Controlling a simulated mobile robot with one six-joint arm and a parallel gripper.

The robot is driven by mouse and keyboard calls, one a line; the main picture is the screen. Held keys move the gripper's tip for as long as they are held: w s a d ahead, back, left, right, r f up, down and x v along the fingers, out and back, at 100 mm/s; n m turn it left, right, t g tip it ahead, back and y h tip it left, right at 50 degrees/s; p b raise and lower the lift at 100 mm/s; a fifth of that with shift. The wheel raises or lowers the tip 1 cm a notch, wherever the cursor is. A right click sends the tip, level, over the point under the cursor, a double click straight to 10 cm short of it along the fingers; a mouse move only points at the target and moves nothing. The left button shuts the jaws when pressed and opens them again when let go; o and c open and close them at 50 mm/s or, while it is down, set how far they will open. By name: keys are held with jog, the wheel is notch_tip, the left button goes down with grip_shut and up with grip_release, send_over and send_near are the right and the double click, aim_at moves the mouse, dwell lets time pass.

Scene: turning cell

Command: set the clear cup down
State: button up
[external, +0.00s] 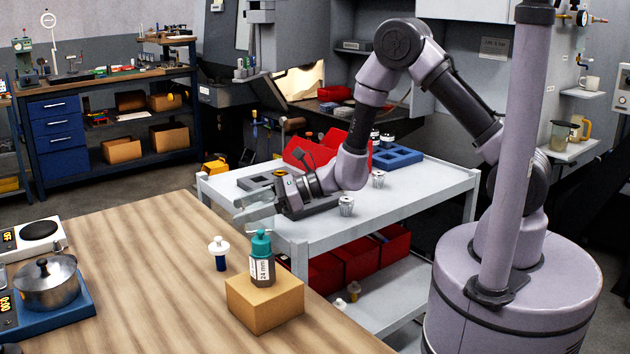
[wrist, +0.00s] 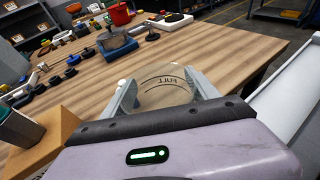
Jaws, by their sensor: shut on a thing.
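My gripper (external: 262,207) is shut on the clear cup (wrist: 166,92). In the wrist view the cup sits between the two fingers, see-through, with dark lettering that seems to read FULL and curved lines. In the external view the cup is pale and hard to make out at the fingertips. The gripper is held in the air near the corner between the wooden table (external: 150,245) and the grey cart (external: 420,187). The gap below the cup cannot be judged.
A cardboard box (external: 265,308) bears a teal-capped bottle (external: 261,262) at the table's near edge. A white-and-blue item (external: 219,252) stands beside it. A pot (external: 47,284) is at left. The middle of the tabletop is bare. Red bins (external: 325,148) stand on the cart.

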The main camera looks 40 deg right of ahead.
jog(key=w+a, duration=0.2)
jog(key=w, duration=0.1)
jog(key=w+a+f+b, duration=0.1)
jog(key=w+a, duration=0.2)
jog(key=w, duration=0.1)
jog(key=w+a+b, duration=0.1)
jog(key=w+a, duration=0.1)
jog(key=w, duration=0.2)
jog(key=shift+w+a+f, duration=0.15)
jog(key=shift+a+f, duration=0.05)
jog(key=shift+a, duration=0.2)
notch_tip(320, 180, down, 4)
jog(key=shift+w+r+b, duration=0.1)
jog(key=shift+b, duration=0.95)
jog(key=shift+r, duration=0.2)
jog(key=shift+f, duration=0.15)
jog(key=o, duration=1.3)
jog(key=shift+o, duration=0.3)
